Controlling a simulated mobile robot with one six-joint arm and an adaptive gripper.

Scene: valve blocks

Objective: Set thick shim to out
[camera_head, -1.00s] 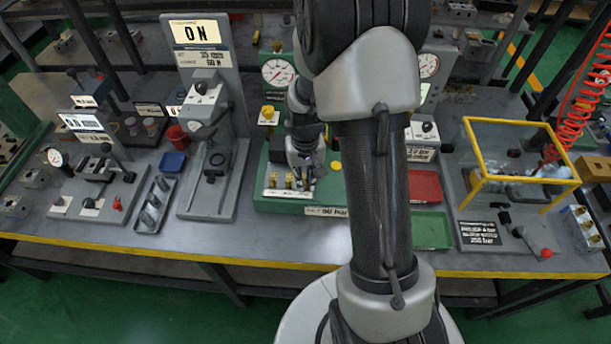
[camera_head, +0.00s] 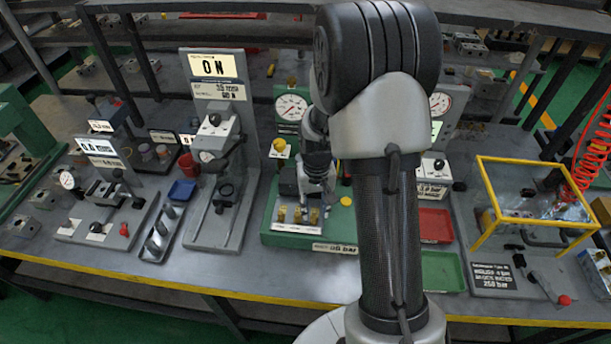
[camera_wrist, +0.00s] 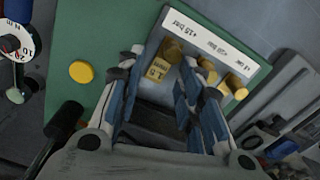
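Several small brass pieces, seemingly the shims (camera_head: 298,215), stand on a white labelled strip at the front of the green block (camera_head: 350,235). In the wrist view the strip (camera_wrist: 195,35) reads "+15 bar" and "+20 bar"; a third label is hard to read. A brass piece (camera_wrist: 157,71) marked about "1.5" shows between my fingertips. Other brass pieces (camera_wrist: 235,86) sit to its right. I cannot tell which is the thick shim. My gripper (camera_wrist: 160,80) is open, its fingers apart, pointing at the strip. In the head view my gripper (camera_head: 317,190) is just behind the brass pieces.
A yellow knob (camera_wrist: 81,72) is on the green block. A red tray (camera_head: 435,225) and green tray (camera_head: 442,272) lie to its right, then a yellow-framed guard (camera_head: 535,162). A grey press (camera_head: 215,185) with an "ON" sign (camera_head: 213,65) stands left.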

